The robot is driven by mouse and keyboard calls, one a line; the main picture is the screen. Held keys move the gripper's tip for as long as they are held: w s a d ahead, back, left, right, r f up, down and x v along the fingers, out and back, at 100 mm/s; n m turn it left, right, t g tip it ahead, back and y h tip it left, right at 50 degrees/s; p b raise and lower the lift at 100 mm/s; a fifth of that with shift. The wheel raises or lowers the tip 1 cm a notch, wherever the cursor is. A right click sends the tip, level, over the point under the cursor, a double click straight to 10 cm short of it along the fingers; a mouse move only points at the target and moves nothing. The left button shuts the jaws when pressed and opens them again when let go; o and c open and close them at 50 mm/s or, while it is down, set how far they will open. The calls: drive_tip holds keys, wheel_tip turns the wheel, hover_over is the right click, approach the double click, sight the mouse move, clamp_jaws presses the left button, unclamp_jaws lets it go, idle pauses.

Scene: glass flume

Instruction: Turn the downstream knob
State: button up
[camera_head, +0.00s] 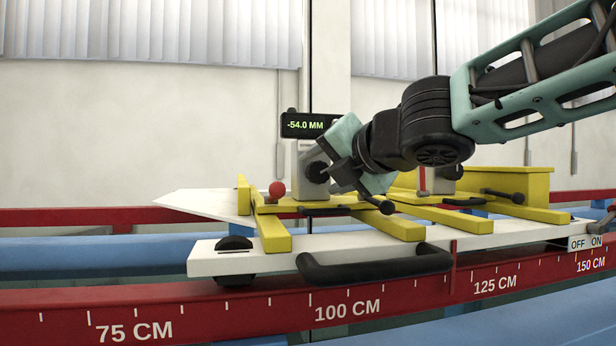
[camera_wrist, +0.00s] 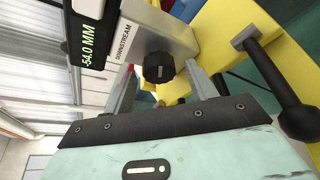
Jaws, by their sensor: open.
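The downstream knob is a small round black knob (camera_wrist: 158,67) on the front of a grey box (camera_wrist: 165,30) labelled DOWNSTREAM. In the head view the knob (camera_head: 317,172) shows at the box's lower right. My gripper (camera_wrist: 160,72) is open, with one finger on each side of the knob in the wrist view. The picture does not show whether the fingers touch it. In the head view my gripper (camera_head: 332,163) reaches in from the right, and its fingers are partly hidden. The black display (camera_head: 305,125) on the box reads -54.0 MM.
The box stands on a yellow frame (camera_head: 272,232) over a white carriage (camera_head: 222,262). A black lever (camera_wrist: 296,115) is close to the right of my gripper. A red ball knob (camera_head: 277,190) is left of the box. A red scaled rail (camera_head: 240,310) runs in front.

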drive_tip(key=shift+w+a, duration=0.15)
drive_tip(key=shift+w, duration=0.05)
drive_tip(key=c, duration=1)
drive_tip(key=shift+f+m+y+b, duration=0.3)
drive_tip(key=shift+m+b, duration=0.2)
drive_tip(key=shift+b, duration=0.35)
drive_tip(key=shift+r, duration=0.2)
drive_tip(key=o, duration=1)
drive_tip(key=shift+s, duration=0.1)
